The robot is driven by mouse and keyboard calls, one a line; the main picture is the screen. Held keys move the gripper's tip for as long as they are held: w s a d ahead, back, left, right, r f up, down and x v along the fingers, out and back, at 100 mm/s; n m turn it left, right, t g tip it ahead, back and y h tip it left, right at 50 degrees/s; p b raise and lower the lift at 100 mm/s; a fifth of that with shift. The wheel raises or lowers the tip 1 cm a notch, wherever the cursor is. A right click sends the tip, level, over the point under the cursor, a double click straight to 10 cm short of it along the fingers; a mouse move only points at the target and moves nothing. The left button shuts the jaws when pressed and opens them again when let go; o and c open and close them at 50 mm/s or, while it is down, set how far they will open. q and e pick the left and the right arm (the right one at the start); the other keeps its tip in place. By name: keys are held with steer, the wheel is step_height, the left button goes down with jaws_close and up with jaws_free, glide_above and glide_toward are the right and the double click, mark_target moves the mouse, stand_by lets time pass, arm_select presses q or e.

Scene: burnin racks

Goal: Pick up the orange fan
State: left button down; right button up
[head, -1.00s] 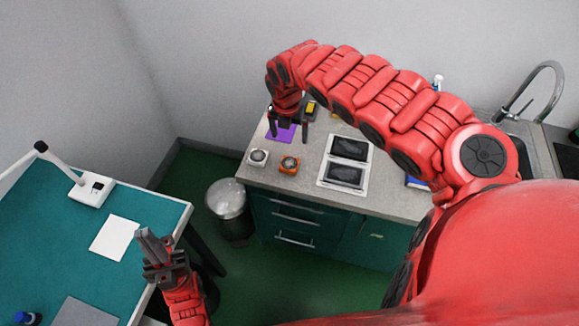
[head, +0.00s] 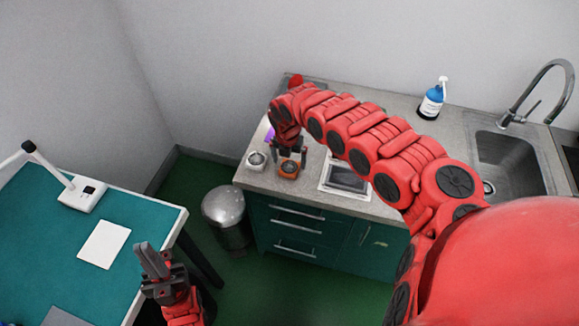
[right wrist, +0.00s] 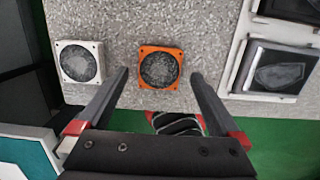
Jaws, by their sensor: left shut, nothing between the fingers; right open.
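The orange fan (head: 288,170) is a small square fan with a grey round middle, on the counter near its front edge. In the right wrist view the orange fan (right wrist: 160,68) lies just beyond and between the fingertips. My right gripper (head: 289,155) is open and empty above it in the head view; its two fingers also frame the fan in the right wrist view (right wrist: 160,74). My left gripper (head: 150,258) is shut and empty, low at the left, beside the teal table.
A white fan (head: 256,160) sits left of the orange one; it also shows in the right wrist view (right wrist: 80,62). A white tray (head: 345,192) with dark panels lies to the right. A blue-capped bottle (head: 432,102) and sink (head: 510,165) are further right. A bin (head: 226,207) stands below.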

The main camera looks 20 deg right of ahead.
mark_target(289, 167)
steer(key=shift+f, duration=1.5)
steer(key=c, duration=1.3)
steer(key=shift+w+r, duration=0.1)
steer(key=shift+r, duration=0.05)
